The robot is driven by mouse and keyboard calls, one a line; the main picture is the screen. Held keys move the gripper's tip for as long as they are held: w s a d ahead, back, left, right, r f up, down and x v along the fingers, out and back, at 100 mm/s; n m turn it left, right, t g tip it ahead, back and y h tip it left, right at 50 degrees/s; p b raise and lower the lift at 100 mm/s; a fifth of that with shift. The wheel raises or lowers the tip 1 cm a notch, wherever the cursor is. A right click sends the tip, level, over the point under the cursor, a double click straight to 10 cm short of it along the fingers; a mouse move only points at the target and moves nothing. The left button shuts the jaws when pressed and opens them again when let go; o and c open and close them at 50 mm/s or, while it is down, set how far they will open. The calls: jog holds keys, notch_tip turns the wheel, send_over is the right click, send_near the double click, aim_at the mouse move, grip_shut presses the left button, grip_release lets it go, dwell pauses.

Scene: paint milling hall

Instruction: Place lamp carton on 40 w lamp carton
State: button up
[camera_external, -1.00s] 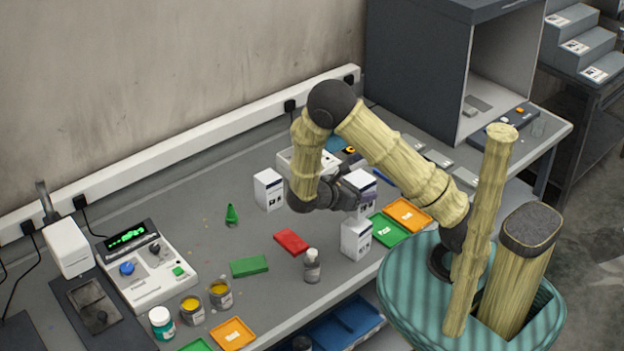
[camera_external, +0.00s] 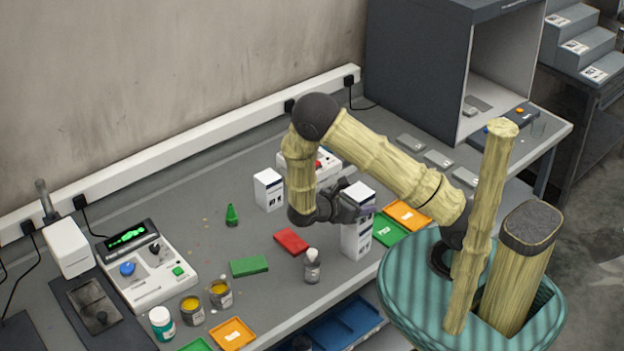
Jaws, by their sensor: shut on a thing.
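My gripper (camera_external: 352,208) is shut on a white lamp carton (camera_external: 357,193) with a dark printed label. The held carton is upright and directly above another white carton (camera_external: 356,240) that stands near the front edge of the bench. The two look stacked in line, with little or no gap; I cannot tell whether they touch fully. A third white carton (camera_external: 268,189) stands further back, left of my arm. The print is too small to tell which carton is the 40 W one. My gripper partly hides the held carton's left side.
Green (camera_external: 388,231) and orange (camera_external: 407,215) trays lie just right of the stack. A small bottle (camera_external: 312,266) and a red block (camera_external: 291,241) stand to its left. A white device (camera_external: 318,163) sits behind my arm. The bench's front edge is close.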

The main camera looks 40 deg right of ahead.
jog(key=o, duration=1)
jog(key=shift+r, duration=0.15)
jog(key=shift+a, duration=0.3)
jog(key=b+v, duration=0.3)
jog(key=v, duration=0.8)
jog(key=shift+a+r, duration=0.1)
jog(key=shift+a, duration=0.1)
jog(key=shift+o, duration=0.3)
